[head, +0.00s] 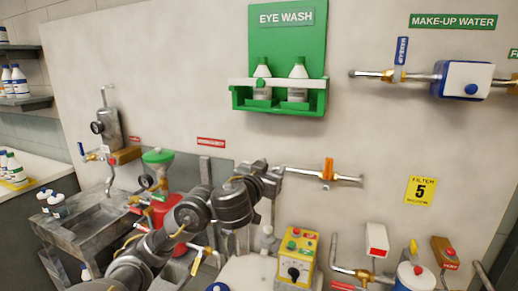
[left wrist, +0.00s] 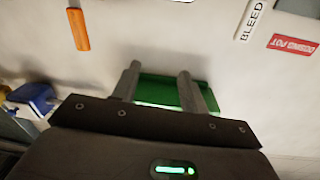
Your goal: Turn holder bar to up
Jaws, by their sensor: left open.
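The holder bar (head: 292,83) is a white bar lying level across the front of the green eye wash holder (head: 318,102) on the wall. Two white bottles (head: 299,69) stand behind it. My left gripper (head: 267,170) is below the holder in the head view, apart from the bar. The bar cannot be made out in that view. My right gripper is not in view.
A pipe with an orange-handled valve (head: 327,171) juts from the wall right of my left gripper. A red tank with a green funnel (head: 158,157) stands to the left. A yellow control box (head: 297,257) is below. The wall between gripper and holder is clear.

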